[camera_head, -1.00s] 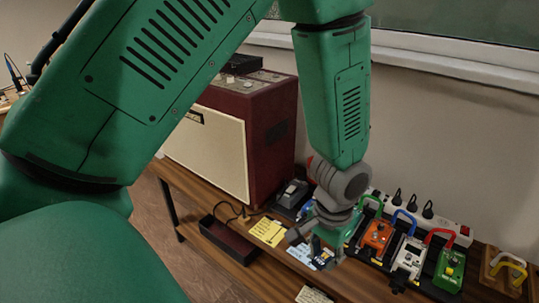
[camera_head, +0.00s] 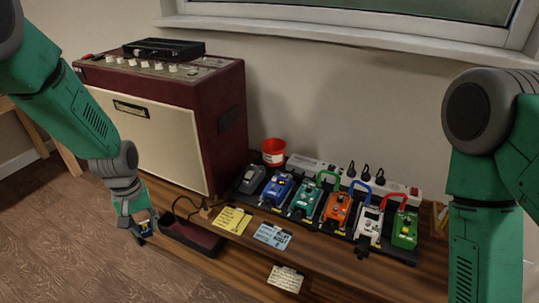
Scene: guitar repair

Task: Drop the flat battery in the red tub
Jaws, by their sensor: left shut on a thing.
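The red tub (camera_head: 273,152) stands upright at the back of the bench, just right of the amplifier, with a pale label on its front. My left gripper (camera_head: 143,226) is at the lower left, beyond the bench's left end and below the amplifier's front. It is shut on a small dark blue battery (camera_head: 145,229), which the fingers partly hide. The gripper is well to the left of the tub and apart from it. My right arm shows at the right edge, but its gripper is out of the picture.
The maroon amplifier (camera_head: 185,125) stands between my left gripper and the tub. A dark open box (camera_head: 190,236) lies near the gripper. Several pedals, including an orange one (camera_head: 336,209), and a white power strip (camera_head: 315,165) fill the bench right of the tub.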

